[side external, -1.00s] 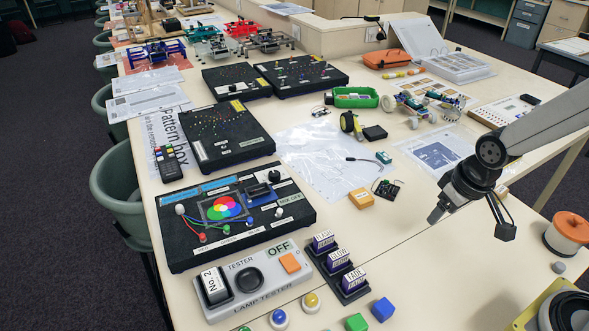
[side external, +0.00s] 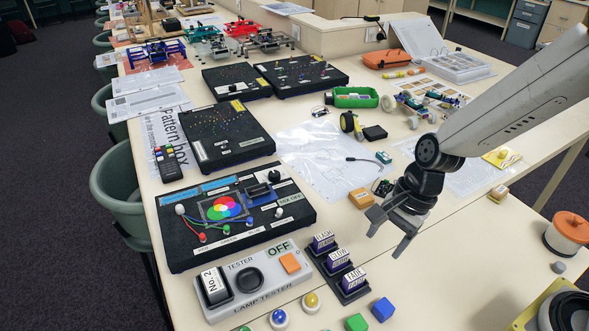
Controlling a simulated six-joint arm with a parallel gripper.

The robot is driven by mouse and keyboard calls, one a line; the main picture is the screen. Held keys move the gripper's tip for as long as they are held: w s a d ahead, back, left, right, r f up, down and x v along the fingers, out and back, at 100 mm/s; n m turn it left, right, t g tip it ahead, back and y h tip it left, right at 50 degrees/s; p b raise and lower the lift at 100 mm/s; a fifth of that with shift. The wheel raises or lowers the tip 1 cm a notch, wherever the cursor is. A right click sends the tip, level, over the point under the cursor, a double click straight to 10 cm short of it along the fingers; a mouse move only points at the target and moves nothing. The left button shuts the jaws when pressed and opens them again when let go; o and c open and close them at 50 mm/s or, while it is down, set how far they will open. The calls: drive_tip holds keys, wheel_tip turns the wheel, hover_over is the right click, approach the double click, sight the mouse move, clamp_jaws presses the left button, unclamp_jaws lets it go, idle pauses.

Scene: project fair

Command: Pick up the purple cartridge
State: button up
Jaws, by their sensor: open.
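Three purple cartridges with white labels stand in a row in a black rack (side external: 352,294), just right of the lamp tester. They read FLASH (side external: 323,241), a word like SLOW (side external: 338,259) and FADE (side external: 354,280). My gripper (side external: 388,235) is open and empty, above the table to the right of and behind the rack. Its fingers point down and towards the front left, apart from all the cartridges. The grey lamp tester (side external: 250,303) has a white No.2 piece (side external: 212,282) at its left, a dark round socket and an orange button.
A black board with coloured circles (side external: 180,255) lies behind the tester. Blue (side external: 382,309) and green (side external: 357,323) cubes and round buttons lie in front of the rack. An orange block (side external: 361,198) is behind my gripper.

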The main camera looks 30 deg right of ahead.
sight(356, 274)
drive_tip(key=shift+a+f+m+y, duration=0.15)
drive_tip(key=shift+a+f+m, duration=0.25)
drive_tip(key=shift+a+m, duration=0.25)
drive_tip(key=shift+a+f+m+y, duration=0.1)
drive_tip(key=shift+a+f+m, duration=0.35)
drive_tip(key=shift+a, duration=0.3)
drive_tip(key=shift+a+f+m+y, duration=0.15)
drive_tip(key=shift+a+f+m, duration=0.3)
drive_tip(key=shift+a, duration=0.25)
drive_tip(key=shift+x, duration=2.5)
drive_tip(key=shift+s, duration=0.2)
clamp_jaws()
